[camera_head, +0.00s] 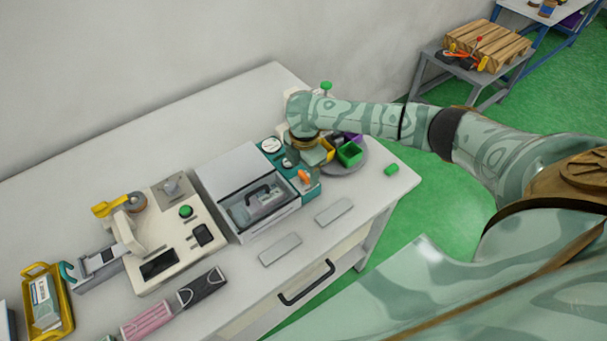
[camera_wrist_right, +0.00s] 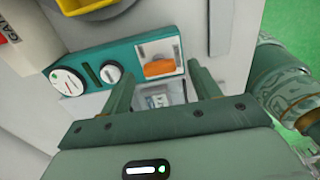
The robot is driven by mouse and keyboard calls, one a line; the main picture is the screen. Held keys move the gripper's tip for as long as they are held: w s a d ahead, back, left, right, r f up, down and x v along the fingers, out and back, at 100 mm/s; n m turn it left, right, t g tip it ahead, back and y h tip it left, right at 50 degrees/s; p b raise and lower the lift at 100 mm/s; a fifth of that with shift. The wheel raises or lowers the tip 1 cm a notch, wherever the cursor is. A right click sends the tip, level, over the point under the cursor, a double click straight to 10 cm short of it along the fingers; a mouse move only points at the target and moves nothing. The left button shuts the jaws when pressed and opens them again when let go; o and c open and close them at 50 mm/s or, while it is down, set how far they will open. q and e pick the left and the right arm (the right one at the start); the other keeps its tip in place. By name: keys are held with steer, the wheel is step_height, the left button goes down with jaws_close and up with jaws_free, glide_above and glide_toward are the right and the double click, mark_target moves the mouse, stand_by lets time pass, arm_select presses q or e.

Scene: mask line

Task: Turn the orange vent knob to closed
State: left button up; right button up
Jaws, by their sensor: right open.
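The orange vent knob (camera_head: 304,176) sits on the teal panel (camera_head: 272,146) at the right end of a grey machine. In the right wrist view the orange knob (camera_wrist_right: 160,68) lies across a white square plate, its long side roughly level in the picture. My right gripper (camera_wrist_right: 173,84) is open, its two fingers apart and pointing at the panel just below and beside the knob. It does not hold the knob. In the head view my right gripper (camera_head: 304,144) is above the panel's far end, its fingertips hard to make out. My left gripper is not in view.
The panel also bears a round dial (camera_wrist_right: 67,82) and a smaller white knob (camera_wrist_right: 110,73). The machine's clear-lidded bay (camera_head: 258,202) stands left of it. Yellow and green bins (camera_head: 349,153) stand on a round grey tray (camera_head: 347,170) to the right. Grey plates (camera_head: 334,212) lie in front.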

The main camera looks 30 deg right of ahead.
steer(key=shift+w+f, duration=0.1)
steer(key=shift+f, duration=0.7)
